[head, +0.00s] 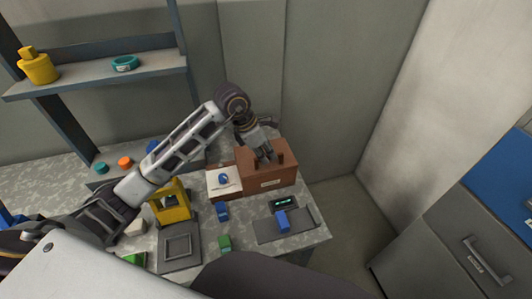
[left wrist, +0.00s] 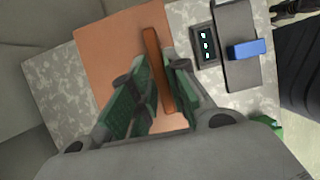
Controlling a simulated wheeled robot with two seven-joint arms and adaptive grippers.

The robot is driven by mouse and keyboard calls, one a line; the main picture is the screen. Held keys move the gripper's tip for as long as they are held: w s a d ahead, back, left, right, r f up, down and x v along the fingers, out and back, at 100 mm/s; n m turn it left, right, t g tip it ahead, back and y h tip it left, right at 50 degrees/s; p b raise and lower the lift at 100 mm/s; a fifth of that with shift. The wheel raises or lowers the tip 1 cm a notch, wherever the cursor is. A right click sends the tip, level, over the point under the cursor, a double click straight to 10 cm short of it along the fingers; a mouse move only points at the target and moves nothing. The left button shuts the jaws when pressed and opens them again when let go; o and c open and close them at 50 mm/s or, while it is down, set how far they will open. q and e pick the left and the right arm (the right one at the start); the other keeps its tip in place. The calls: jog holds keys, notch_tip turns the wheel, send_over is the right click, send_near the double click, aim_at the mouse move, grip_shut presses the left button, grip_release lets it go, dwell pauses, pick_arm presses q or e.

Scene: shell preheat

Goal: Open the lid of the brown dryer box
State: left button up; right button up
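The brown dryer box (head: 284,178) stands at the back right of the speckled table, with a small label on its front; its lid looks shut. In the left wrist view the flat brown lid (left wrist: 105,55) carries a raised bar handle (left wrist: 154,62). My left gripper (head: 264,157) reaches down onto the box top from above. In the left wrist view its green-padded fingers (left wrist: 160,95) are apart, with the bar handle running between them. Whether either pad touches the bar I cannot tell. My right gripper is not seen.
A white pad with a blue item (head: 224,181) sits left of the box. A grey plate with a blue block (head: 282,221) and a small display (head: 284,203) lie in front. A yellow frame (head: 172,202) and grey tray (head: 179,248) stand further left. Walls are close behind.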

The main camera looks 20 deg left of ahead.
pick_arm(q)
grip_shut()
